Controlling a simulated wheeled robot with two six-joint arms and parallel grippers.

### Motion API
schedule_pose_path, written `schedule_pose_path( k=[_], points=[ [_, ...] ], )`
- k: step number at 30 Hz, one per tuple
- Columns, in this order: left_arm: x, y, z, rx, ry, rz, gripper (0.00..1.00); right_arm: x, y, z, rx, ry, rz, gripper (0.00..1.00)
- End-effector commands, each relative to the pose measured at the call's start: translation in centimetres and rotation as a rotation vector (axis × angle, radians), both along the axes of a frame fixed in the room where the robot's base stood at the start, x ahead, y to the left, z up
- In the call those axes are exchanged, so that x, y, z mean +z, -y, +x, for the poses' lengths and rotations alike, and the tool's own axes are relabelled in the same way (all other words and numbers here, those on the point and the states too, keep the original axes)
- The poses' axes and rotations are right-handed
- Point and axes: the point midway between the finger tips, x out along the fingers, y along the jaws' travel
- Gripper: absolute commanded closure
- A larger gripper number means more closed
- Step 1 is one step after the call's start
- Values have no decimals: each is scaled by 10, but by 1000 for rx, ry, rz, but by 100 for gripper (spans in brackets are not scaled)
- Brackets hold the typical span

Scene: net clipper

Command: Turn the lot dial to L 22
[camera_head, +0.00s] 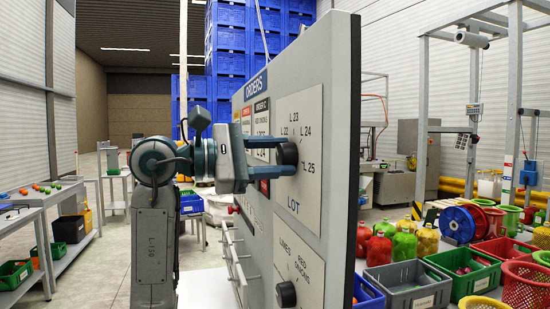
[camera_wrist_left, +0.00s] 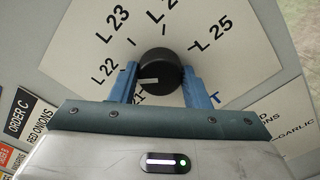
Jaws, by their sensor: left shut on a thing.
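The lot dial is a black round knob (camera_wrist_left: 160,66) on the white LOT plate (camera_head: 301,118) of the upright grey board. My left gripper (camera_head: 284,155) reaches it from the left, and its two blue fingers sit on either side of the knob. It is shut on the knob, as the left wrist view (camera_wrist_left: 162,84) also shows. The knob's white mark points left in the wrist view, a little below the L 22 label (camera_wrist_left: 105,69) and above a partly hidden label ending in 21 (camera_wrist_left: 138,92). My right gripper is not in view.
A second black knob (camera_head: 286,294) sits lower on the board, beside LIMES and RED ONIONS labels. Light bars (camera_head: 235,257) stick out from the board below my left gripper. Crates, including a grey one (camera_head: 408,285), and jugs stand to the right.

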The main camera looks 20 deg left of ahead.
Motion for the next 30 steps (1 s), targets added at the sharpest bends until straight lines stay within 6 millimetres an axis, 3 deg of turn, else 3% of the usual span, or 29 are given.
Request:
schedule_pose_path(
  k=[5,6,9,20,30],
  points=[
    [1,0,0,0,0,-2,80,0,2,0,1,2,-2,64],
    [1,0,0,0,0,-2,52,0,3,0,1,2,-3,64],
    [0,0,0,0,0,-2,36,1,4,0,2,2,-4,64],
    [-1,-4,-2,1,0,0,36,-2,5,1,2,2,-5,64],
    [-3,-46,-30,5,1,1,36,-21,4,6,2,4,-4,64]
  ],
)
